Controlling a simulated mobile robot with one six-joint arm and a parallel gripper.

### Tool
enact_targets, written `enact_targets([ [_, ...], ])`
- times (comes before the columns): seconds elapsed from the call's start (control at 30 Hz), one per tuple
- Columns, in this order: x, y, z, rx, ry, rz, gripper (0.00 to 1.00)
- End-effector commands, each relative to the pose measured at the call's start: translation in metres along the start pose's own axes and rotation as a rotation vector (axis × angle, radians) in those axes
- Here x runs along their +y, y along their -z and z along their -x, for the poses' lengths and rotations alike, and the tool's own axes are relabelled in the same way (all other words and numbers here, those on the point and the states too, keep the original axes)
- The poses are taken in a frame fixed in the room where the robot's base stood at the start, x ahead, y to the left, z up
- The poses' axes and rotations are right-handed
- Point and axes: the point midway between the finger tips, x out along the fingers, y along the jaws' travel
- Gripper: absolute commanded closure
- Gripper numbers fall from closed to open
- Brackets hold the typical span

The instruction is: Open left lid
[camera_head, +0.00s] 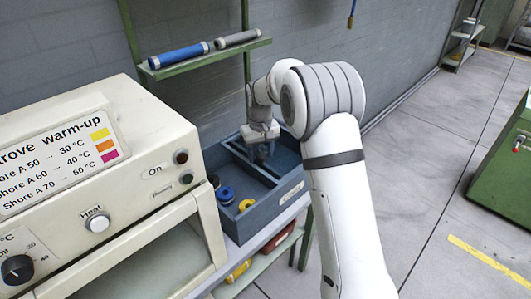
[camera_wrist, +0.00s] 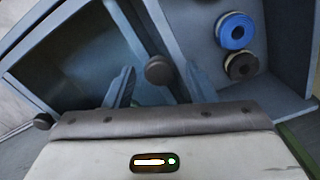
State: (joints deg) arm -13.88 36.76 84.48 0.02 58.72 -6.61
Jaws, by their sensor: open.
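A blue-grey box (camera_head: 272,209) with compartments stands on a bench beside the oven. My gripper (camera_head: 264,154) is over its back part, pointing down. In the wrist view my gripper's two fingers (camera_wrist: 159,82) are apart, on either side of a round dark knob (camera_wrist: 159,69). I cannot tell whether they touch it. My arm partly hides the box in the head view.
The cream oven (camera_head: 97,150) stands close on the left. A green shelf (camera_head: 205,58) with blue and grey rollers is above.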

Motion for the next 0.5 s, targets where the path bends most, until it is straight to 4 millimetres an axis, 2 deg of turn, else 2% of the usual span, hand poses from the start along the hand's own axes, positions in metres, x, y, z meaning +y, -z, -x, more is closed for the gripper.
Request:
enact_targets([
  [0.13,0.0,0.001,0.016,0.004,-0.001,0.0,0.5],
  [0.4,0.0,0.001,0.062,0.005,-0.001,0.0,0.5],
  [0.5,0.0,0.001,0.071,0.003,0.0,0.0,0.5],
])
